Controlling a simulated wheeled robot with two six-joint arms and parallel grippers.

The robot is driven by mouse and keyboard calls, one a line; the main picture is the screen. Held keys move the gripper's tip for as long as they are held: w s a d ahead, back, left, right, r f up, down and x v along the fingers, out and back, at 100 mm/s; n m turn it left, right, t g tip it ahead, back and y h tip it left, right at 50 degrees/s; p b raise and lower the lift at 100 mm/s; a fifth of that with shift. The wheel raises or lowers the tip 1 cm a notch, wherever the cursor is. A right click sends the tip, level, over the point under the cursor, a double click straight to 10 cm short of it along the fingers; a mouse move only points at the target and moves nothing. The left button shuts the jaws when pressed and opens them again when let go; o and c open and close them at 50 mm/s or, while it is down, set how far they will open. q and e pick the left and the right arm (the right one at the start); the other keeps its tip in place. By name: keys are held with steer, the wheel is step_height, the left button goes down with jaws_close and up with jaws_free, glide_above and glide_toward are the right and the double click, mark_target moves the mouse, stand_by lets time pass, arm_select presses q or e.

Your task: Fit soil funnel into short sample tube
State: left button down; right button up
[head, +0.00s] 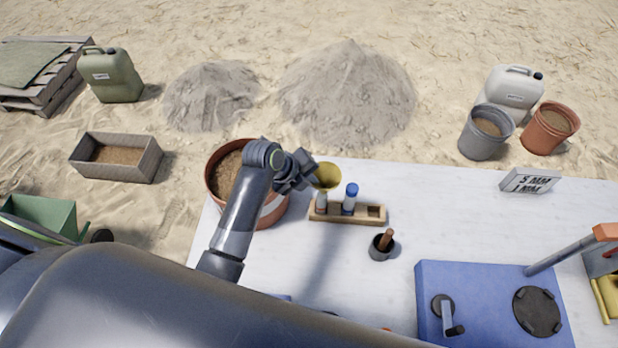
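The yellow soil funnel (327,176) is at the tip of my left gripper (312,179), which appears shut on its side. The funnel is above the left end of a wooden rack (335,219). A short sample tube (321,203) with a greyish body stands in the rack's left slot, right below the funnel. I cannot tell whether the funnel's spout touches or enters the tube. A taller tube with a blue cap (351,191) stands in the middle of the rack. The rack's right slot looks empty. My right gripper is not in view.
A large terracotta pot (217,183) of soil stands behind my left arm. A small dark cup (379,252) with a brown handle is in front of the rack. A blue box (480,290) is at front right. The white table (450,210) is clear right of the rack.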

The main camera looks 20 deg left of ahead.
arm_select(q)
steer(key=shift+p, duration=0.35)
stand_by(0.6)
steer(key=shift+f+b, duration=1.75)
steer(key=shift+f, duration=0.7)
steer(key=c, duration=1.6)
jaws_free()
steer(key=b+v, duration=0.2)
steer(key=v, duration=1.5)
steer(key=shift+r, duration=0.2)
steer(key=shift+s, duration=0.15)
